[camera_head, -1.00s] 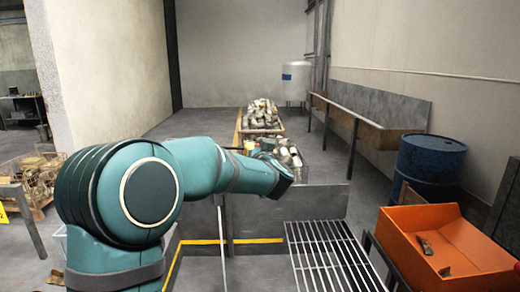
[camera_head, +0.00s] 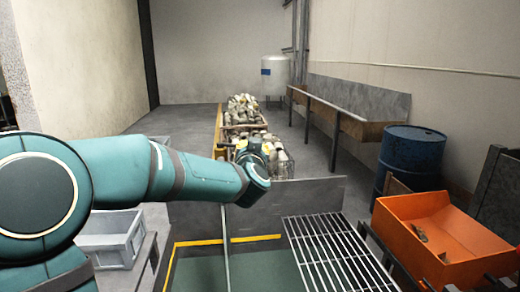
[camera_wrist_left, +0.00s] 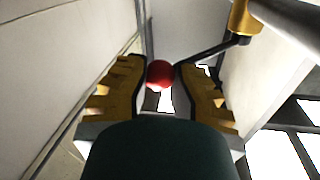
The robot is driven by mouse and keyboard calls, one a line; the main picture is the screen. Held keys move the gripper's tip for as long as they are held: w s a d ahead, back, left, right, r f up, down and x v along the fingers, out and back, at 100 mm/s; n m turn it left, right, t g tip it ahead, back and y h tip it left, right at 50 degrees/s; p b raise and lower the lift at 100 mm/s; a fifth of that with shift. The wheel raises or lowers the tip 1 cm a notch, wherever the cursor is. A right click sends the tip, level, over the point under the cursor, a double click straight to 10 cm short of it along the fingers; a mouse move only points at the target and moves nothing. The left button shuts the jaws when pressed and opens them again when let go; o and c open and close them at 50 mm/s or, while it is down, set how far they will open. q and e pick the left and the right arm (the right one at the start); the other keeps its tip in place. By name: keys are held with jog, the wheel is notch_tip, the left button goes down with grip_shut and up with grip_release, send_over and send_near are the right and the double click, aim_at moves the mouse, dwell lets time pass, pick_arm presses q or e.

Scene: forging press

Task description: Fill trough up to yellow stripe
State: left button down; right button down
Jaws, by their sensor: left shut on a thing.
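The trough (camera_head: 180,246) is at the bottom middle of the head view. Its yellow stripe (camera_head: 250,238) runs along the back wall and down the left side. A flat dark green surface (camera_head: 262,270), looking like liquid, lies inside below the stripe. In the left wrist view my left gripper (camera_wrist_left: 160,76) is shut on a red ball knob (camera_wrist_left: 160,72), on a dark lever (camera_wrist_left: 210,50) from a brass tap (camera_wrist_left: 243,18). My right gripper is not in view.
A metal grate (camera_head: 335,250) covers the trough's right part. An orange bin (camera_head: 400,225) and a blue barrel (camera_head: 412,155) stand to the right. A grey crate (camera_head: 105,240) is at left below my arm. Baskets of metal parts (camera_head: 262,145) stand behind the trough.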

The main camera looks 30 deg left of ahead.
pick_arm(q)
jog(key=shift+s+a+r, duration=0.25)
jog(key=shift+a, duration=0.15)
jog(key=c, duration=0.9)
grip_release()
jog(key=shift+o, duration=1.1)
jog(key=shift+a, duration=0.15)
jog(key=shift+d+f, duration=0.15)
jog(key=shift+d, duration=0.15)
jog(key=v, duration=1.2)
jog(key=shift+a, duration=0.1)
